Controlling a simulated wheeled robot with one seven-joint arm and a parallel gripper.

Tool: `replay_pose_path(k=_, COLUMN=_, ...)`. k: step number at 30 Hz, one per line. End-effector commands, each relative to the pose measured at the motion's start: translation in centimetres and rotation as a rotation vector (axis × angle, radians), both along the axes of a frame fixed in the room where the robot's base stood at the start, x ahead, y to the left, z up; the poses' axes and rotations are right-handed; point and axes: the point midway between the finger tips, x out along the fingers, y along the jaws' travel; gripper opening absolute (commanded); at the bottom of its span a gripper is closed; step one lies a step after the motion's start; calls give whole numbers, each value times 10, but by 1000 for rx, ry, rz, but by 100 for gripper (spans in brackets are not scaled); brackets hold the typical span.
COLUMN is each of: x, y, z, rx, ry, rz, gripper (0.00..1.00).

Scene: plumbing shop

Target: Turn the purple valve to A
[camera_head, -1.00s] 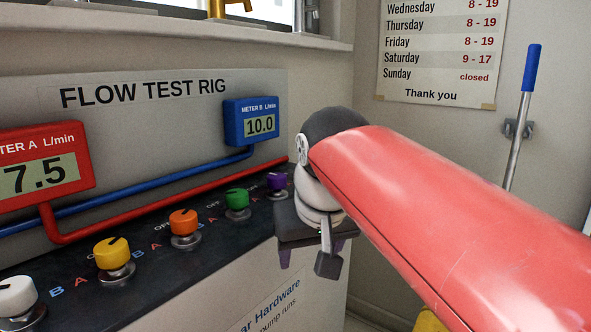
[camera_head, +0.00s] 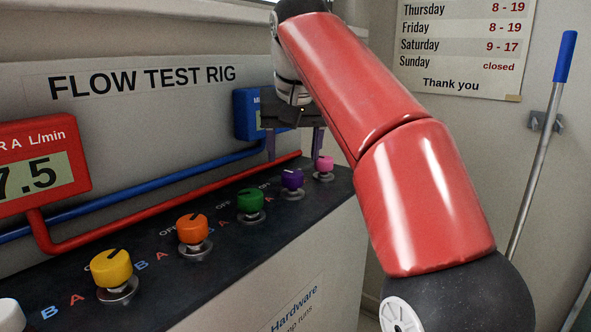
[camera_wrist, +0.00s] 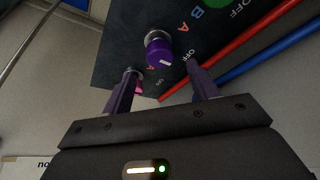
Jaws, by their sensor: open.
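The purple valve (camera_head: 292,179) stands upright on the dark bench top, between the green and pink valves. In the wrist view its purple knob (camera_wrist: 159,54) lies beyond the fingertips, with a pale pointer mark on its top. An "A" (camera_wrist: 151,68) and an "OFF" label (camera_wrist: 193,55) are printed near it. My gripper (camera_head: 293,152) is above and behind the purple and pink valves, pointing down. In the wrist view my gripper (camera_wrist: 162,76) has its two fingers spread apart with nothing held. The purple knob is apart from both fingers.
A pink valve (camera_head: 323,168) is to the right, close by one finger in the wrist view. Green (camera_head: 250,200), orange (camera_head: 193,230) and yellow (camera_head: 112,270) valves line the bench to the left. Red and blue pipes run along the panel behind. Meter B (camera_head: 247,116) is partly hidden.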

Motion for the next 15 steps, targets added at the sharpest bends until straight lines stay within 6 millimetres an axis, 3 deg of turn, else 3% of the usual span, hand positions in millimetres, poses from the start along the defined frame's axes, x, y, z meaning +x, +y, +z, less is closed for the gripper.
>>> replay_pose_path(k=9, x=17, y=1, z=-44, rx=0, ry=1, rz=-1, gripper=59)
replay_pose_path(k=15, x=21, y=2, z=-52, rx=1, ry=-1, rz=-1, gripper=59)
